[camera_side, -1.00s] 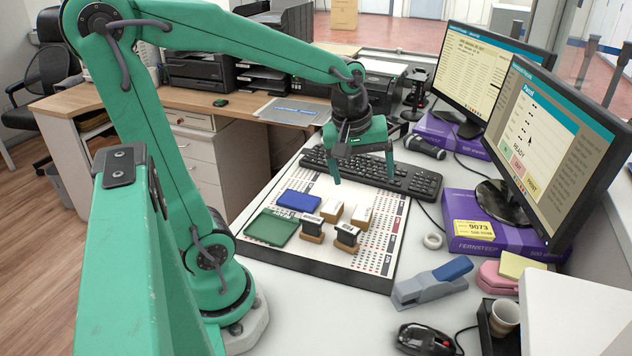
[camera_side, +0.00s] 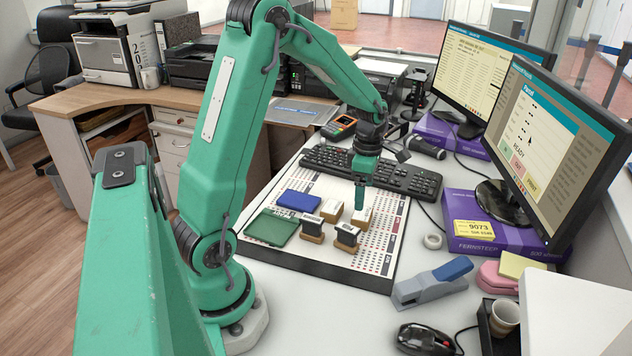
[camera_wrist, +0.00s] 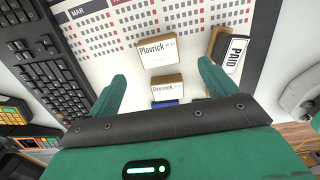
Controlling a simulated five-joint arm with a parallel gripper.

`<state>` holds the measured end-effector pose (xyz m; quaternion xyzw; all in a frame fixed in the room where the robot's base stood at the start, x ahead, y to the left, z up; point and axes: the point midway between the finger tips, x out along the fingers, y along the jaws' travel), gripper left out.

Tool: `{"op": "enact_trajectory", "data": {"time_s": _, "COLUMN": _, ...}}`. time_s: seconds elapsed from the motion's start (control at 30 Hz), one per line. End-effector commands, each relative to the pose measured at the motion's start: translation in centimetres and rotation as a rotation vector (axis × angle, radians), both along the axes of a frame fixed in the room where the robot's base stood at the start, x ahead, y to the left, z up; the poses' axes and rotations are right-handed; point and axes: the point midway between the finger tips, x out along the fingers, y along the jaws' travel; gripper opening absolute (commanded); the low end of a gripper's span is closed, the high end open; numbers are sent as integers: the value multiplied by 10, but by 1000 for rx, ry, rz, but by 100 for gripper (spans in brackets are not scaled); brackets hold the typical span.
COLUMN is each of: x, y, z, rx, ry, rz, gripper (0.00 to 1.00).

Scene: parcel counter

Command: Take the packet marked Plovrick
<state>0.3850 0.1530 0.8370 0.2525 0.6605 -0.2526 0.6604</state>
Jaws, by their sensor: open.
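The packet marked Plovrick (camera_wrist: 157,53) is a small box with a white label and tan sides, on the calendar desk pad ahead of my fingertips in the wrist view. In the side view it appears to be the right-hand small box (camera_side: 362,216). My gripper (camera_side: 359,206) is open and empty, pointing down just above and behind that box. In the wrist view my gripper (camera_wrist: 162,72) has its fingers spread wide, one on each side of the packets. A second similar packet (camera_wrist: 166,89), whose name looks like Drennok, lies nearer the gripper; it also shows in the side view (camera_side: 332,211).
Stamps (camera_side: 346,238) with wooden bases stand in front of the packets, one reading PAID (camera_wrist: 234,55). A blue pad (camera_side: 298,200) and a green pad (camera_side: 271,228) lie left. A keyboard (camera_side: 370,169) lies behind. The calendar pad's (camera_side: 384,262) front right is clear.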

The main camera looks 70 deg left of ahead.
Motion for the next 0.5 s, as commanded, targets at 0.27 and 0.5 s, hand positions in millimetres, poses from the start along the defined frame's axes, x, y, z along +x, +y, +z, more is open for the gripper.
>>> {"op": "enact_trajectory", "data": {"time_s": 0.27, "x": 0, "y": 0, "z": -7, "rx": 0, "ry": 1, "rz": 5, "gripper": 85}}
{"op": "enact_trajectory", "data": {"time_s": 0.5, "x": 0, "y": 0, "z": -25, "rx": 0, "ry": 1, "rz": 4, "gripper": 85}}
